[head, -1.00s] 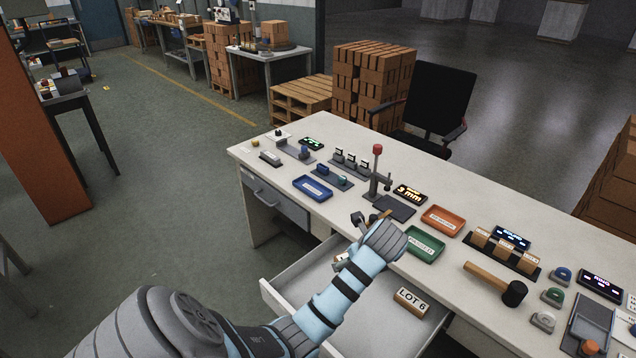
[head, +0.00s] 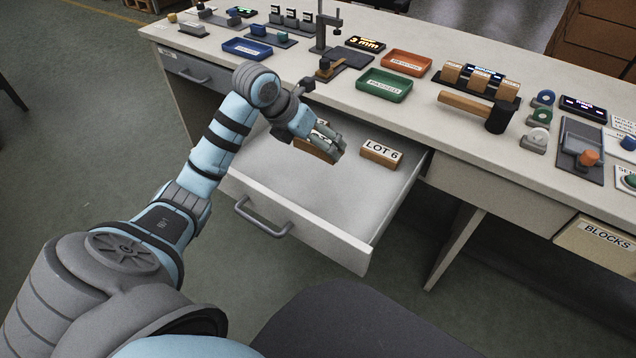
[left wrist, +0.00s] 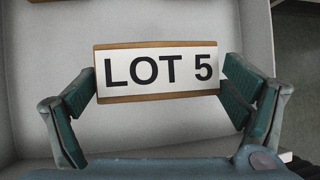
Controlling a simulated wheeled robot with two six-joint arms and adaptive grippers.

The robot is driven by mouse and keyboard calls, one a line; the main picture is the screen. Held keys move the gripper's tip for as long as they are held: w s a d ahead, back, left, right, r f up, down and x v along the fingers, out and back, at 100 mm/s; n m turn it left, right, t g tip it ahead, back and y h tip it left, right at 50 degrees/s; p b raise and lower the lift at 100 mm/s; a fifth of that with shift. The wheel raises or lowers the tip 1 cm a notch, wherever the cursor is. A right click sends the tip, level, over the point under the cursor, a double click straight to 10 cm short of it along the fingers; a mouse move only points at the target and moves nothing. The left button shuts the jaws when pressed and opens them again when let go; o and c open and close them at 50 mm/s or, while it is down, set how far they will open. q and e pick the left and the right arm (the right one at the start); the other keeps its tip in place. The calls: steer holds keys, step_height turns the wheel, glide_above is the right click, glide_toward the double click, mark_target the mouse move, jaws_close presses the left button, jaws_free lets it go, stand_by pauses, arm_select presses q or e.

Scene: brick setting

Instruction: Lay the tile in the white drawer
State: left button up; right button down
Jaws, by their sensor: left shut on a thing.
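The white drawer (head: 330,214) is pulled out of the desk. My left gripper (head: 328,145) is over its inside and shut on the tile (head: 313,151), a wooden piece with a white label. In the left wrist view the tile (left wrist: 157,72) reads LOT 5, and the two green-padded fingers (left wrist: 158,98) press on its ends. The pale drawer floor shows behind it. I cannot tell whether the tile touches the floor. My right gripper is not in view.
A LOT 6 block (head: 381,152) lies in the drawer, right of my left gripper. The desk top (head: 430,120) above holds a green tray (head: 384,84), an orange tray (head: 408,62), a mallet (head: 480,108) and a stand (head: 321,30).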

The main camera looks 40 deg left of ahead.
mark_target(322, 182)
arm_select(q)
step_height(322, 182, down, 12)
steer(key=b, duration=0.4)
steer(key=shift+r, duration=0.1)
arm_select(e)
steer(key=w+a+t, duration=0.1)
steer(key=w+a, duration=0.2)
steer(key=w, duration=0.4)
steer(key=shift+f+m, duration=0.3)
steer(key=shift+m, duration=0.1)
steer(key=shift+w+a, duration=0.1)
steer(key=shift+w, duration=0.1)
arm_select(q)
steer(key=o, duration=0.9)
steer(key=shift+c, duration=0.2)
steer(key=shift+o, duration=0.4)
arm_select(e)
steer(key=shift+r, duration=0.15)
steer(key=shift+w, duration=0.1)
arm_select(q)
steer(key=p+v, duration=0.5)
steer(key=v, duration=0.7)
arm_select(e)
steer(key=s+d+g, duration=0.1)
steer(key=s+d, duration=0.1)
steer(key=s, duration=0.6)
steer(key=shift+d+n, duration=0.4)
